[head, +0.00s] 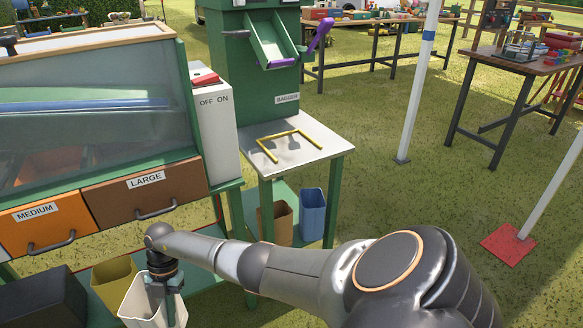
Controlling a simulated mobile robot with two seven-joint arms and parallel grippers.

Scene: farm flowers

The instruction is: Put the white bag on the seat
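A white open-topped bag (137,303) stands at the bottom left, below the drawers. My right arm reaches in from the right, and its gripper (166,300) points down at the bag's right side, overlapping its rim. Whether the fingers are closed on the bag wall cannot be told. A yellow U-shaped bracket (290,136) lies on the pale top of a small green stand (317,158) below the chute; it may be the seat, and it is empty. My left gripper is not in view.
An olive bag (113,278) is beside the white one, and tan (276,222) and blue (312,214) bags are under the stand. Drawers marked MEDIUM (40,222) and LARGE (146,195) overhang the left. A purple-handled green chute (270,42) is above the stand.

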